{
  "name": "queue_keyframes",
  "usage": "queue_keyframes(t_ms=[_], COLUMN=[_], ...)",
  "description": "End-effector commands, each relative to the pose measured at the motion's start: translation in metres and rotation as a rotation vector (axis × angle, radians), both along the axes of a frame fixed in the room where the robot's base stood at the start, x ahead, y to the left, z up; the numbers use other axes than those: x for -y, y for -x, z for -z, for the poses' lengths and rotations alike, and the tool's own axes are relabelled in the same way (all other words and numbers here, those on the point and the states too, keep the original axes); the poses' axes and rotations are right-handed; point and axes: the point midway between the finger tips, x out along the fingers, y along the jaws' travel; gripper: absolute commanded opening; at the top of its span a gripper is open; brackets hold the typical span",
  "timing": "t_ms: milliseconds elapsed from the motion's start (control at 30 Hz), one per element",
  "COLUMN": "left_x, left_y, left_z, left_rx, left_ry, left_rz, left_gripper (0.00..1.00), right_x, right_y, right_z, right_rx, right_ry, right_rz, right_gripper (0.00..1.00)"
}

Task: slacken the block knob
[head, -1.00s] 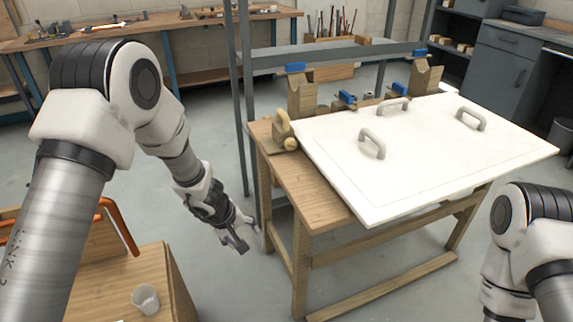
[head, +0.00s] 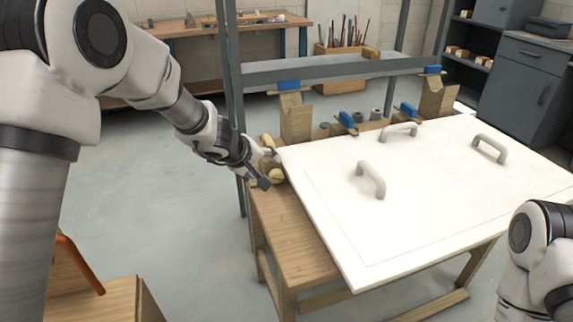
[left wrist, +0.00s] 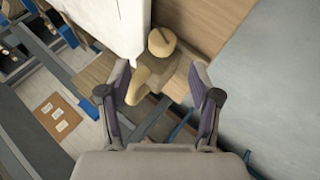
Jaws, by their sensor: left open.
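A pale, rounded upright piece (head: 266,140) rises from the block. My left gripper (head: 267,170) is at the block and partly hides it. In the left wrist view, the left gripper (left wrist: 160,78) is open and empty. The upright piece (left wrist: 138,84) lies in front of the left finger, and the round knob (left wrist: 162,41) lies beyond the fingertips. Contact cannot be told. My right gripper is outside the picture.
The panel bears several grey handles (head: 371,180). Wooden supports with blue clamps (head: 289,86) stand along the bench's back edge. A grey frame post (head: 229,80) rises close behind my left arm.

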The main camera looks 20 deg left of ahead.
Motion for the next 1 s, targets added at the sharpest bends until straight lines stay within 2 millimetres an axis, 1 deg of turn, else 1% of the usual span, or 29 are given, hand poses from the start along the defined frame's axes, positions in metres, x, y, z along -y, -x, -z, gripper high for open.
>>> queue_keyframes(t_ms=[167,300,400,500,700,733,767,800,867,900,1000], left_x=[0.006,0.012,0.015,0.016,0.016,0.016,0.016,0.016,0.016,0.016,0.016], left_y=[-0.016,-0.034,-0.044,-0.048,-0.048,-0.048,-0.048,-0.048,-0.048,-0.048,-0.048], left_z=[0.021,0.04,0.05,0.055,0.056,0.056,0.056,0.056,0.056,0.056,0.056], left_rx=[-0.004,-0.003,-0.003,0.0,-0.001,-0.001,-0.001,-0.001,-0.001,-0.001,-0.001], left_ry=[-0.001,0.0,-0.001,0.0,-0.001,-0.001,-0.001,-0.001,-0.001,-0.001,-0.001], left_rz=[0.0,0.001,0.001,0.001,0.001,0.001,0.001,0.001,0.001,0.001,0.001], left_gripper=[0.64,0.64,0.64,0.64,0.64,0.56,0.46,0.32,0.1,0.04,0.04], right_x=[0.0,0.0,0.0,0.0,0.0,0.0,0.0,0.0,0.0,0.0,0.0], right_y=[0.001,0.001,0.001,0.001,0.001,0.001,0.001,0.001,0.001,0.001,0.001], right_z=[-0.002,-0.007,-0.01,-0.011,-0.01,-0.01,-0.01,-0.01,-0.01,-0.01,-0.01], right_rx=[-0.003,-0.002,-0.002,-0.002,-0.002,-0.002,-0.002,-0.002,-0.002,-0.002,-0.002], right_ry=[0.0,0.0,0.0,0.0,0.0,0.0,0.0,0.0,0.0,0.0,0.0], right_rz=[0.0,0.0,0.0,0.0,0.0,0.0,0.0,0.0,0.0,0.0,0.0], right_gripper=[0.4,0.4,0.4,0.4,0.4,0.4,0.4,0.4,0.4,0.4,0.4])
